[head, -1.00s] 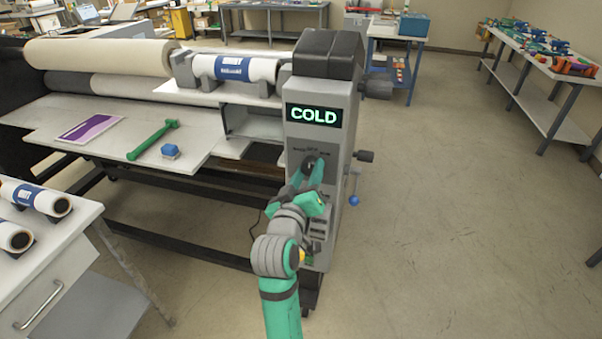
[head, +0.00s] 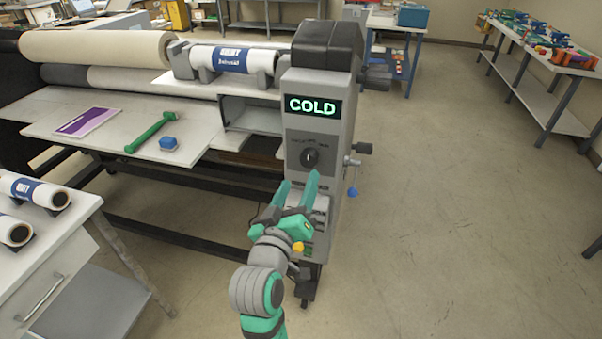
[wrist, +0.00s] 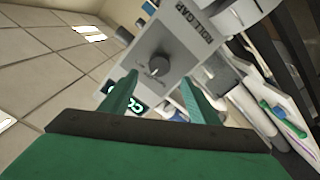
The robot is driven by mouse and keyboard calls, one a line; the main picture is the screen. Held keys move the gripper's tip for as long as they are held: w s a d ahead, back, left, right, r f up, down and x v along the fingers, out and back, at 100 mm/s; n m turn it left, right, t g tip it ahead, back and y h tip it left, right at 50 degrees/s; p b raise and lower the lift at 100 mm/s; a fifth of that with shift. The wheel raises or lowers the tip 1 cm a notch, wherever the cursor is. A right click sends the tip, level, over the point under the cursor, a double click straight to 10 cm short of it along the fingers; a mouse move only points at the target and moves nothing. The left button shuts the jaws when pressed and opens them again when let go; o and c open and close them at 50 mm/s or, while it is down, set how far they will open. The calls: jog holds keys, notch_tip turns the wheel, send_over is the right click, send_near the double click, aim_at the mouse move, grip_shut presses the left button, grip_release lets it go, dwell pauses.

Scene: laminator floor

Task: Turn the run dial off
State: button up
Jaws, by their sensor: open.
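The round dark dial (head: 310,157) is on the grey control column (head: 325,130), below a lit green display (head: 313,106) reading COLD. Its white mark points roughly up towards the display; the small labels around it are too small to read. In the wrist view the dial (wrist: 159,64) appears upside down, beyond the fingertips, with a ROLL GAP label (wrist: 187,25) farther up the picture. My gripper (head: 298,184) is open and empty, in front of and a little below the dial in the head view. The fingers appear apart from the dial.
A side knob (head: 364,148) and a lever with a blue ball (head: 352,191) stick out on the column's right. A green tool (head: 150,133) and a blue block (head: 168,143) lie on the machine's table. A white cabinet (head: 75,255) stands front left. Floor to the right is clear.

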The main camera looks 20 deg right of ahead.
jog(key=shift+v, duration=1.15)
jog(key=shift+f, duration=0.1)
jog(key=s+a+f+n+y, duration=0.1)
jog(key=s+a+f+y, duration=0.1)
jog(key=s+a+f, duration=0.35)
jog(key=s+a+f+n+t+y, duration=0.1)
jog(key=s+a+f+y, duration=0.15)
jog(key=f, duration=0.65)
jog(key=s+a+f+n+y, duration=0.1)
jog(key=s+a+f+y, duration=0.2)
jog(key=f, duration=0.4)
jog(key=s+a+f+m+y, duration=0.1)
jog(key=s+a+f, duration=0.1)
jog(key=s, duration=1)
jog(key=s+a+f+m+y, duration=0.1)
jog(key=s+a+f+m, duration=0.1)
jog(key=s, duration=1.1)
jog(key=shift+a+f+g, duration=0.3)
jog(key=shift+f, duration=0.1)
jog(key=shift+s+y, duration=0.2)
jog(key=shift+y, duration=0.05)
